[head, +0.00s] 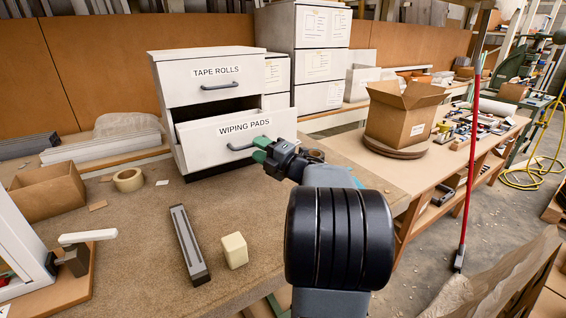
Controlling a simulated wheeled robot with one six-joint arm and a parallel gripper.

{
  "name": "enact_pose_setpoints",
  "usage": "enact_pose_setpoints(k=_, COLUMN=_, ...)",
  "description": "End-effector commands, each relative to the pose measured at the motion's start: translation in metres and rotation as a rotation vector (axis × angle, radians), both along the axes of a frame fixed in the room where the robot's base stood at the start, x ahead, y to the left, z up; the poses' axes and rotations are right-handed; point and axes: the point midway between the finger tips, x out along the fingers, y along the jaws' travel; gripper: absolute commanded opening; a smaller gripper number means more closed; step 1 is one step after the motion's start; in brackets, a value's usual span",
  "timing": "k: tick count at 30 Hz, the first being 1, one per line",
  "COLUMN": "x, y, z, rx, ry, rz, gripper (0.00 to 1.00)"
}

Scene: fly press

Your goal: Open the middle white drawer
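A white drawer unit (160,98) stands on the bench at centre left. Its upper drawer, labelled TAPE ROLLS (213,82), is closed. The drawer below it, labelled WIPING PADS (225,160), is pulled partly out, with a dark gap showing above its front. It has a dark bar handle (239,148). My gripper (261,149), with green fingertips, is at the right end of this handle. The fingers appear shut on it and hide that end. My arm covers the area right of the drawer front.
A tape roll (128,180), a grey slotted bar (189,246) and a cream block (234,250) lie on the bench in front of the unit. An open cardboard box (402,118) stands on the right-hand bench. A taller white cabinet (279,30) stands behind.

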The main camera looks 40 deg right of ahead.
Motion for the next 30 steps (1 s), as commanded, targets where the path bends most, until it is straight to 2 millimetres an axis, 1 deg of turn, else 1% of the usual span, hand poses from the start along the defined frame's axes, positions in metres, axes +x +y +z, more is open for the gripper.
enact_pose_setpoints(k=1, x=-0.011, y=-0.004, z=-0.003, rx=-0.001, ry=-0.001, rz=-0.006, gripper=0.37)
enact_pose_setpoints(k=3, x=-0.026, y=-0.007, z=-0.006, rx=-0.002, ry=-0.001, rz=-0.007, gripper=0.37)
enact_pose_setpoints(k=9, x=-0.063, y=-0.017, z=-0.012, rx=-0.001, ry=0.0, rz=-0.006, gripper=0.37)
enact_pose_setpoints(k=15, x=-0.09, y=-0.023, z=-0.017, rx=-0.001, ry=0.0, rz=-0.004, gripper=0.37)
enact_pose_setpoints(k=21, x=-0.102, y=-0.025, z=-0.019, rx=-0.001, ry=0.001, rz=-0.002, gripper=0.37)
enact_pose_setpoints(k=30, x=-0.104, y=-0.025, z=-0.019, rx=0.0, ry=0.001, rz=0.0, gripper=0.37)
